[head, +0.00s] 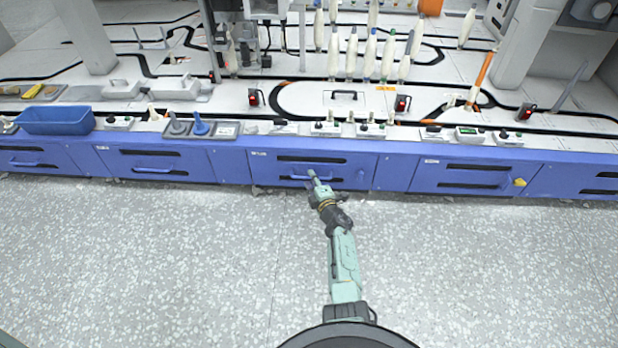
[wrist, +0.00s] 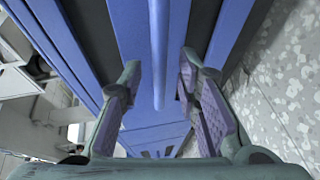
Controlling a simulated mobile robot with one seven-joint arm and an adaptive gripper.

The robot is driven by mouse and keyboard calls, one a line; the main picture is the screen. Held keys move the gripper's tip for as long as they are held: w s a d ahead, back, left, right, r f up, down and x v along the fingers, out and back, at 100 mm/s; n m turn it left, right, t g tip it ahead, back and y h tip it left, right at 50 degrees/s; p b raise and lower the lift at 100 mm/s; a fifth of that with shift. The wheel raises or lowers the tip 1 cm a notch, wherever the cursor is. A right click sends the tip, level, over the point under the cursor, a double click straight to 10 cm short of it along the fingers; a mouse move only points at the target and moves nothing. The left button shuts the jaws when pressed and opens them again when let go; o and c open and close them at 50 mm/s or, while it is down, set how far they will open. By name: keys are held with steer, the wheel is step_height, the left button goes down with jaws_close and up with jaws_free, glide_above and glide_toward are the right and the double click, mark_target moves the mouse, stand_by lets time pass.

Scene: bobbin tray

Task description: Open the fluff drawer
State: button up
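A blue drawer front (head: 354,168) with dark slots sits low in the middle of the machine in the head view. Its label is too small to read, so I cannot tell if it names fluff. The drawer looks shut. Its blue bar handle (wrist: 158,45) runs between my fingers in the wrist view. My gripper (head: 312,175) is at this handle in the head view, and it also shows in the wrist view (wrist: 159,75). The fingers are open, one on each side of the bar, with a visible gap on both sides.
Similar blue drawers stand at the left (head: 152,165) and right (head: 465,178). The right one carries a yellow tag (head: 520,182). A blue bin (head: 55,121) and small control boxes stand on the ledge above. The speckled floor (head: 180,260) in front is clear.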

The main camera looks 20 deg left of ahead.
jaws_close()
stand_by(0.4)
stand_by(0.5)
